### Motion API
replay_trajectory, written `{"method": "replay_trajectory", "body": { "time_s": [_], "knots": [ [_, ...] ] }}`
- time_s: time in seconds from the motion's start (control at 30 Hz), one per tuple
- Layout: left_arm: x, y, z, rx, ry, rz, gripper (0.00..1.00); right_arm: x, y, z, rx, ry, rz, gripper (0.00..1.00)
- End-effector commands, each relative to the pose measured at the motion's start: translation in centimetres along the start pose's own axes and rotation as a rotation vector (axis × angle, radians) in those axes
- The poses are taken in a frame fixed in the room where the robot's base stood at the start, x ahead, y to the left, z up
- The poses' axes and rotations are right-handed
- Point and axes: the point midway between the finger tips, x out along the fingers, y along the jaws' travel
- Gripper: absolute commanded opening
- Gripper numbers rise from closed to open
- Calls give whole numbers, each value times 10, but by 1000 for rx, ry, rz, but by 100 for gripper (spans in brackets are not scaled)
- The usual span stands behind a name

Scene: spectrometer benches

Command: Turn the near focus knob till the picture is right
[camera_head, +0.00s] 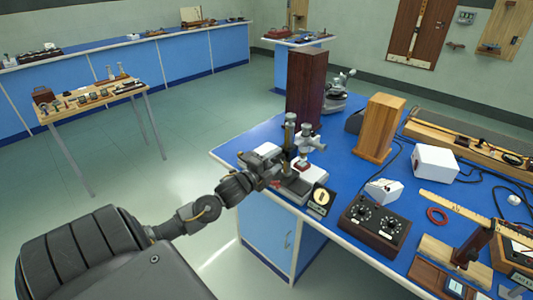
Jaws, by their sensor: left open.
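My left gripper (272,170) reaches in from the lower left and is open. Its fingers are beside a small instrument (308,142) with a pale base and upright column at the blue bench's near left corner. I cannot tell whether the fingers touch it. The near focus knob is too small to tell apart from the gripper and the instrument. A small black box with a round cream face (320,198) stands just right of the instrument's base; its picture is too small to read. My right gripper is not in view.
The blue bench (236,146) also holds a dark wood block (306,86), a lighter block (380,128), a white box (434,162) and a black knobbed box (376,222). Another microscope (336,92) stands behind.

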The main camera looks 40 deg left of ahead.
Motion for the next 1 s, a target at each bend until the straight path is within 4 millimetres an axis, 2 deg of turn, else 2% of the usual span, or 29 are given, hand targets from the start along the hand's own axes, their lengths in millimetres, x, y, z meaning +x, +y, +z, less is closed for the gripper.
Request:
{"method": "replay_trajectory", "body": {
  "time_s": [0.3, 0.5, 0.7, 1.0],
  "knots": [
    [-60, 5, 0, 0, 1, 5, 52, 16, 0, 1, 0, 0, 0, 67],
    [-88, 3, 0, 0, 1, 3, 52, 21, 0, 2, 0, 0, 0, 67],
    [-99, 1, 0, 0, 0, 1, 52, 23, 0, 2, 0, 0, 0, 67],
    [-100, 1, 0, 0, 0, 1, 52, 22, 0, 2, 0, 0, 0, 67]
  ]
}}
